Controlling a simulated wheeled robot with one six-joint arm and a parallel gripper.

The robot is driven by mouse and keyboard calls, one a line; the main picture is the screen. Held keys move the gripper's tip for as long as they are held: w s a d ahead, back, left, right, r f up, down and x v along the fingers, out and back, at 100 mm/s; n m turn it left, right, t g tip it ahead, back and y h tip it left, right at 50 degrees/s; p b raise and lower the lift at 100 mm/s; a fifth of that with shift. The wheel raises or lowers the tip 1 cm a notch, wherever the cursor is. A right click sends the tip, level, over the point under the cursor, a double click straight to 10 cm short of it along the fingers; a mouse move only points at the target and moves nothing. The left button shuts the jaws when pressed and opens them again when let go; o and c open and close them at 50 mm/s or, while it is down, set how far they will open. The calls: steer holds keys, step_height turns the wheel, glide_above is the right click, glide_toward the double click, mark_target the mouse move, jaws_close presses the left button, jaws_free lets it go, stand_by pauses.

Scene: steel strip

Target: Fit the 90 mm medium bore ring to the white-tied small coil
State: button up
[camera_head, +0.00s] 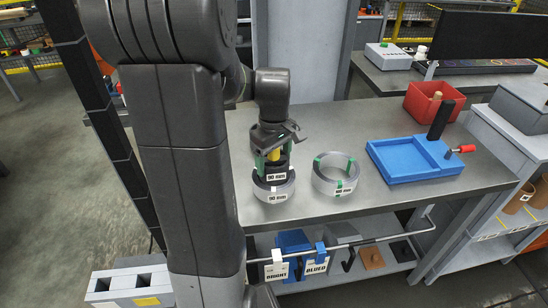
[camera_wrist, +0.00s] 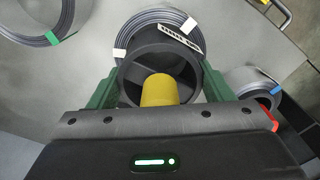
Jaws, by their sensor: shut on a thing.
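The black bore ring (camera_head: 270,177) carries a white label that seems to read 90 mm; it also shows in the wrist view (camera_wrist: 140,73). The grey coil with white ties (camera_head: 263,194) lies on the bench directly below. The ring covers much of the coil's opening in the wrist view (camera_wrist: 128,34). Whether the ring's lower edge is inside the coil or just above it is hidden.
A larger coil with green ties (camera_head: 320,186) lies to the right. In the wrist view a coil with a blue tie (camera_wrist: 240,75) is at the right. A blue tray (camera_head: 402,176) and a red bin (camera_head: 420,108) are further right. Bench space between coil and tray is clear.

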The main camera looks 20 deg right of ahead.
mark_target(274, 167)
steer(key=shift+f+b, duration=1)
steer(key=shift+f, duration=0.55)
steer(key=o, duration=1.1)
step_height(274, 167, up, 14)
steer(key=shift+p, duration=0.35)
step_height(274, 167, down, 13)
steer(key=shift+f, duration=0.1)
